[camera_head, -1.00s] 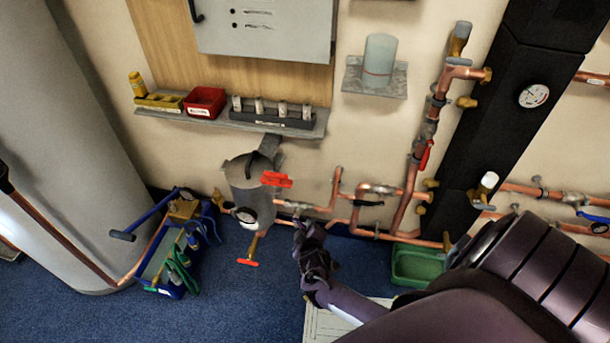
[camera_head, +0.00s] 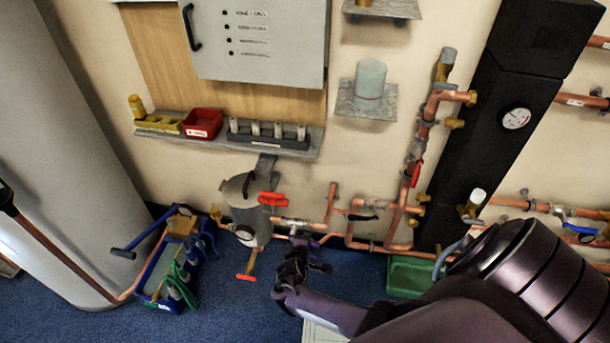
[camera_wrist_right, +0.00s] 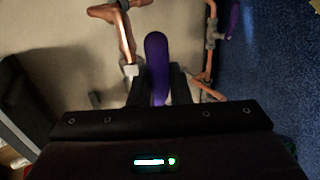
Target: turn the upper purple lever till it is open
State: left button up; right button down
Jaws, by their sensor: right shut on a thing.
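In the right wrist view, a long purple lever (camera_wrist_right: 157,62) with a rounded end stands between the dark fingers of my right gripper (camera_wrist_right: 158,88), which is shut on it. A second purple part (camera_wrist_right: 233,20) shows near the blue floor, so the held lever is the one farther from the floor. In the head view, my right gripper (camera_head: 303,248) is at the low copper pipes, right of the grey canister; a bit of purple (camera_head: 312,240) shows there, mostly hidden by the gripper. The lever's valve angle is hard to tell. My left gripper is not in view.
A grey canister (camera_head: 246,212) with a red lever (camera_head: 271,199) and a red-handled tap stands left of my gripper. Copper pipes (camera_head: 352,228) with a black lever run to the right. A green tray (camera_head: 410,277) and a blue tool caddy (camera_head: 178,270) are on the floor.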

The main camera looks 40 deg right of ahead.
dwell(0.3)
jog(key=c, duration=1.4)
grip_release()
jog(key=p+v, duration=0.2)
jog(key=v, duration=0.5)
jog(key=shift+s+a+r+p, duration=0.2)
jog(key=shift+a+r+p, duration=0.05)
jog(key=shift+p, duration=0.05)
